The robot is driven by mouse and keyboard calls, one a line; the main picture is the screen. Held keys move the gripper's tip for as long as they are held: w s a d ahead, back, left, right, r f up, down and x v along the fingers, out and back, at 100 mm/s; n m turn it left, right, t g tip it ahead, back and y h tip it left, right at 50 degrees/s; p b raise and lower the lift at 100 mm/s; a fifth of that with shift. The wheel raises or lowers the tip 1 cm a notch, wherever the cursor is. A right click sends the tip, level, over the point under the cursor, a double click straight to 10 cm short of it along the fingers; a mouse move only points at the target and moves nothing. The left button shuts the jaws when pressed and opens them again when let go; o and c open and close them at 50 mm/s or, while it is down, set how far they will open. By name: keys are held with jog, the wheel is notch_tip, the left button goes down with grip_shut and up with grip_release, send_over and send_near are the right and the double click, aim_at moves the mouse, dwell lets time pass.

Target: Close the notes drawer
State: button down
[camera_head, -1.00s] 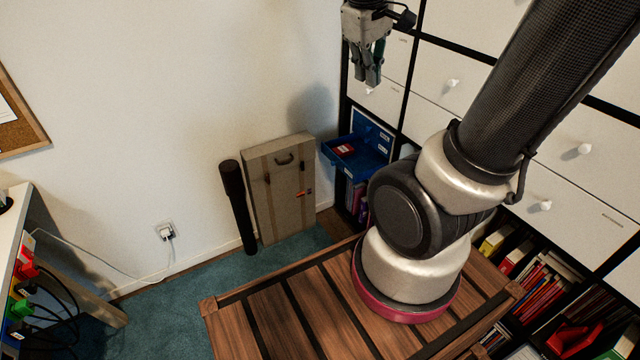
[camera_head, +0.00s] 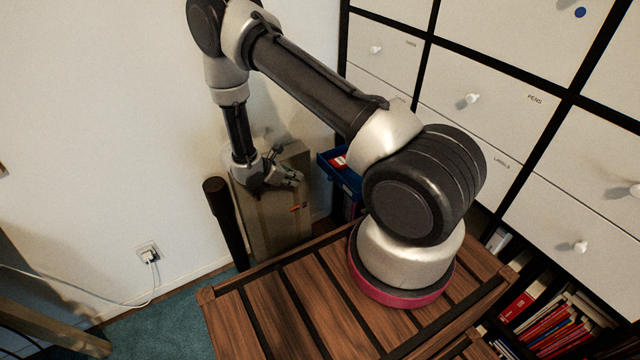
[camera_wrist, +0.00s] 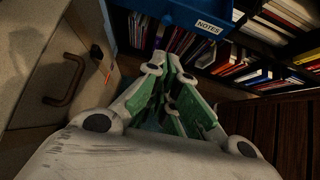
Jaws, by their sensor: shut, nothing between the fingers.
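The notes drawer (camera_head: 345,178) is blue and stands pulled out from the shelf unit, left of my arm's lower joint in the head view. A red item (camera_head: 339,161) lies in it. My arm hides part of the drawer and its inner end. In the wrist view its blue front (camera_wrist: 172,8) with a white NOTES label (camera_wrist: 208,27) shows at the top, beyond my fingers. My gripper (camera_head: 298,180) is shut and empty, left of the drawer's front and apart from it, before the upright case. Its green-padded fingers (camera_wrist: 170,92) point toward the drawer side.
The beige case (camera_head: 280,218) with a handle (camera_wrist: 68,82) leans at the wall, close to my gripper. A black cylinder (camera_head: 226,222) stands left of it. A slatted wooden surface (camera_head: 285,305) lies in front. Books (camera_head: 560,320) fill the lower shelves. White drawers (camera_head: 470,125) are at right.

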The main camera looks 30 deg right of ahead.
jog(key=s+d+r+x, duration=0.1)
jog(key=x, duration=1.2)
jog(key=shift+w+d, duration=0.25)
jog(key=shift+w, duration=0.15)
jog(key=shift+d, duration=0.1)
jog(key=d, duration=1.7)
jog(key=shift+w, duration=0.25)
jog(key=shift+d, duration=0.2)
jog(key=shift+d, duration=0.1)
jog(key=shift+w, duration=0.1)
